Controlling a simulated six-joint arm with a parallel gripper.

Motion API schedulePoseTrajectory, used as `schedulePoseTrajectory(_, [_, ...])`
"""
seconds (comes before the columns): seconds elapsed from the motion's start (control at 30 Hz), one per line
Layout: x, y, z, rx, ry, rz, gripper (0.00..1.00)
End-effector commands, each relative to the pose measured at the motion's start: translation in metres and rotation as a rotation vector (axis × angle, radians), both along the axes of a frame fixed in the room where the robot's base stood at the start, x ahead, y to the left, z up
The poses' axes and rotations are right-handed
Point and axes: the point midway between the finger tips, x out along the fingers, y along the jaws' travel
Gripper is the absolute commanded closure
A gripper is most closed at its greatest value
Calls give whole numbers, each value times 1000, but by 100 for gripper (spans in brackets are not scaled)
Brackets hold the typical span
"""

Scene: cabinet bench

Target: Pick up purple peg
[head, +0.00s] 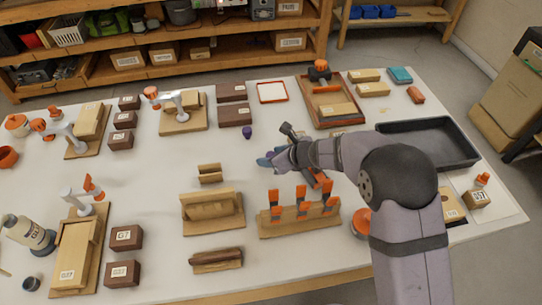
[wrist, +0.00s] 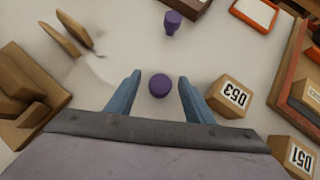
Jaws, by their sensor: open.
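Two purple pieces show in the wrist view. A round-topped purple peg (wrist: 159,86) is between the two blue fingers of my gripper (wrist: 158,92), with a gap on both sides. A second purple piece (wrist: 172,21) stands farther off, near the top edge; in the head view a small purple piece (head: 247,132) stands on the table beyond my gripper (head: 270,160). My gripper is open, with nothing held. In the head view, the peg between the fingers is hidden by my gripper and arm.
A wooden block labelled D53 (wrist: 229,97) is close to the right finger, with block D51 (wrist: 292,155) beyond. Slotted wooden pieces (wrist: 70,30) are at upper left. A rack with orange clips (head: 300,216) and a dark tray (head: 432,141) are near my arm.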

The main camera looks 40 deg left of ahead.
Motion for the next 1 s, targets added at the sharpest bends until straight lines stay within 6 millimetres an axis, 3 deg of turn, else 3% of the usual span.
schedulePoseTrajectory(0.37, [1, 5, -6, 0, -1, -1, 52])
schedulePoseTrajectory(0.57, [1, 5, -6, 0, 0, -1, 96])
schedulePoseTrajectory(0.87, [1, 5, -4, 1, -1, -1, 96])
schedulePoseTrajectory(1.0, [2, 5, 6, 2, -1, -1, 96])
